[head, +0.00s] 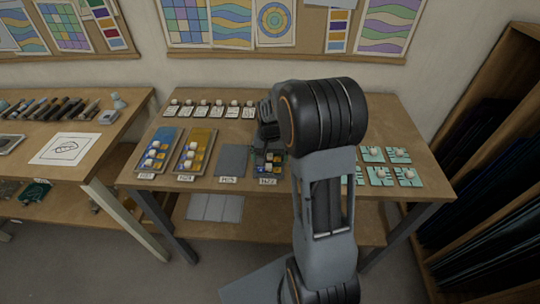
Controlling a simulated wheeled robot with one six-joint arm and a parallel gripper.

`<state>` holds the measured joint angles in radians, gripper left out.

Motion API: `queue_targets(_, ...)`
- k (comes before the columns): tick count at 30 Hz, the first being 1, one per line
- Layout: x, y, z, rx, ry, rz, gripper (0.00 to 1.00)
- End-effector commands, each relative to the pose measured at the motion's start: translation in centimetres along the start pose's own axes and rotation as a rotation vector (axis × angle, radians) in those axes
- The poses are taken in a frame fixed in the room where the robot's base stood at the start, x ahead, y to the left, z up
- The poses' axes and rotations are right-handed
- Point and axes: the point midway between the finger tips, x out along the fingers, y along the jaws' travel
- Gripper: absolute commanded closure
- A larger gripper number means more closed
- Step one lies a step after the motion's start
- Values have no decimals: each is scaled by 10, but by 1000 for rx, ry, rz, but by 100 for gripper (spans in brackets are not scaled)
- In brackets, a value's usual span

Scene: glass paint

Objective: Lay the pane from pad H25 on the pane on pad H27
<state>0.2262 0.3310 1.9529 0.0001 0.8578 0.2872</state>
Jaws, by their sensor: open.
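Four pads stand in a row on the table, with small label cards at their front edges that are hard to read. The third pad from the left (232,160), whose card seems to read H25, shows a plain grey surface with nothing standing on it. The fourth pad, whose card (268,182) seems to read H27, has small blue, yellow and pale pieces on it. A pane there cannot be made out clearly. My gripper (269,145) is open over the back part of the fourth pad. It and my arm hide part of that pad, and contact cannot be told.
A blue pane (166,139) and an amber pane (204,138) lie on the two left pads, with small pieces on them. Small cards with pale knobs (216,109) line the back. Teal squares (407,177) lie at right. A dark rack (500,110) stands further right.

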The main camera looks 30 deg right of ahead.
Motion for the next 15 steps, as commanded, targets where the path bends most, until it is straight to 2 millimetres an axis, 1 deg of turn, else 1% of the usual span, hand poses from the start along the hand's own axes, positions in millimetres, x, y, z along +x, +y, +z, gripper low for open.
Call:
queue_targets(5,-12,0,-1,0,4,-1,0)
queue_targets(8,-29,0,-1,0,5,-1,0)
queue_targets(15,-76,0,-1,0,4,-1,0)
